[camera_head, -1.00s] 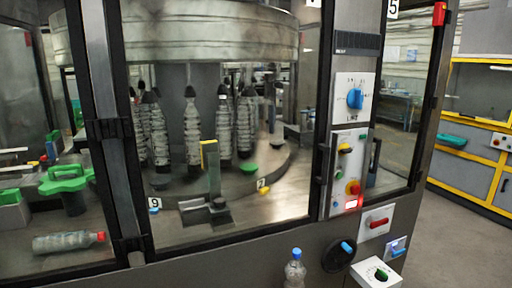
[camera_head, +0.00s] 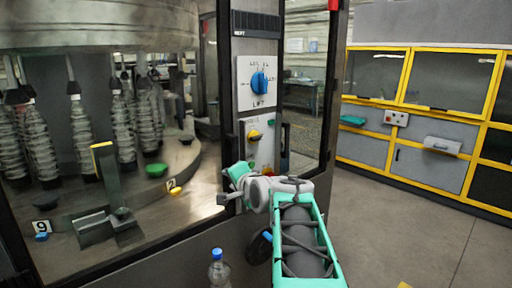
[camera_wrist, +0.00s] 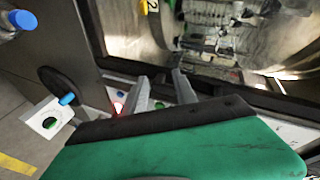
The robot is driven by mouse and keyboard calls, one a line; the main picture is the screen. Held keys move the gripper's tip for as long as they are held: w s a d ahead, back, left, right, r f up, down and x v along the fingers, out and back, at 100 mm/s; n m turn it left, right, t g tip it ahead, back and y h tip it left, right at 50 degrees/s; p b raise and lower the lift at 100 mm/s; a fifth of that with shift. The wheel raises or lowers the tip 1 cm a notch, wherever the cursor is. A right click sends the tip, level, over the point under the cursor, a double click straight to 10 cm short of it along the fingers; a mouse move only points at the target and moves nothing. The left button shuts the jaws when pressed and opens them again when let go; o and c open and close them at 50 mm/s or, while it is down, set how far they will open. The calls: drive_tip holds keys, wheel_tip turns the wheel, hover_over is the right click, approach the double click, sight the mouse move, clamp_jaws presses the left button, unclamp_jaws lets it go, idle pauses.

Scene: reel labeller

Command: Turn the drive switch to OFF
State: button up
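No label reading "drive" is legible, so I cannot tell which control is the drive switch. A blue rotary knob (camera_head: 260,83) sits on a white plate on the machine's post. Below it is a control panel with a yellow knob (camera_head: 254,135); my arm hides its lower part. In the wrist view a green rotary knob (camera_wrist: 49,122) sits on a white plate (camera_wrist: 38,113), beside a blue-handled crank (camera_wrist: 67,99). My gripper (camera_wrist: 160,75) has its two grey fingers apart with nothing between them, close over the panel's lower end, where a red light (camera_wrist: 118,109) glows.
A clear bottle with a blue cap (camera_head: 217,254) stands in front of the machine. Framed glass doors (camera_head: 150,215) enclose the bottle carousel. Yellow-framed cabinets (camera_head: 430,150) stand behind at right.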

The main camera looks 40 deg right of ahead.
sight(258, 139)
drive_tip(key=s+d+r+m+t+h, duration=0.3)
drive_tip(key=d+r+m, duration=0.2)
drive_tip(key=d+r, duration=0.5)
drive_tip(key=w+d, duration=0.1)
drive_tip(key=w, duration=0.1)
drive_tip(key=w+d+f+p, duration=0.1)
drive_tip(key=w, duration=0.1)
drive_tip(key=w+d+f, duration=0.1)
drive_tip(key=w, duration=0.2)
drive_tip(key=shift+d+f+p, duration=0.1)
drive_tip(key=shift+d+p, duration=0.25)
drive_tip(key=shift+d, duration=0.05)
drive_tip(key=shift+w+d+f, duration=0.1)
drive_tip(key=shift+w, duration=0.2)
drive_tip(key=shift+c, duration=0.2)
clamp_jaws()
